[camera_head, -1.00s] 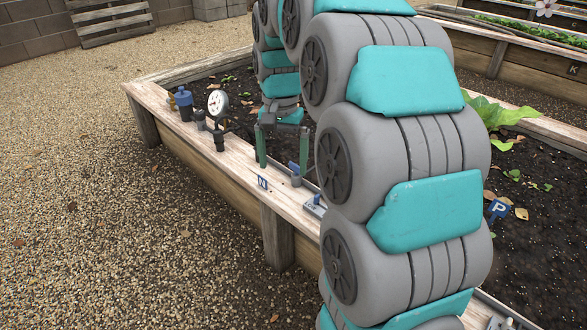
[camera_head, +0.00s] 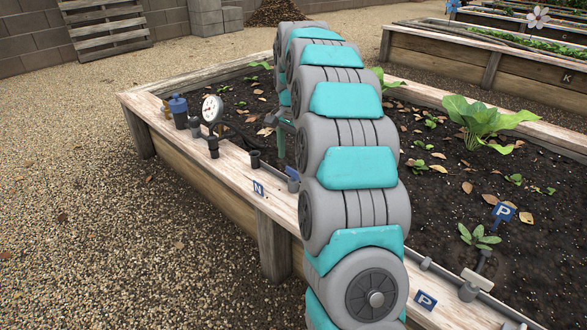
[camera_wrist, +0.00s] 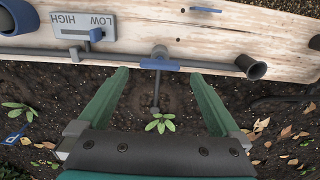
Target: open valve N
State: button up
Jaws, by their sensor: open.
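Valve N (camera_wrist: 160,55) sits on a grey pipe along the plank, its blue handle (camera_wrist: 172,65) lying along the pipe in the wrist view. My gripper (camera_wrist: 160,75) is open and empty. Its two green fingers point toward the pipe, with their tips on either side of the valve. I cannot tell the height of the tips. In the head view only part of one finger shows.
A HIGH/LOW slider panel (camera_wrist: 82,25) with a blue knob is left of the valve; a dark open-ended fitting (camera_wrist: 255,68) is to the right. A gauge (camera_head: 212,109) and blue-capped fitting (camera_head: 178,106) stand farther along. A seedling (camera_wrist: 160,123) grows below the valve.

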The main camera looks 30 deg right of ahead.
aim_at(294, 170)
jog(key=shift+f, duration=1.95)
jog(key=shift+c, duration=0.4)
jog(key=c, duration=1.2)
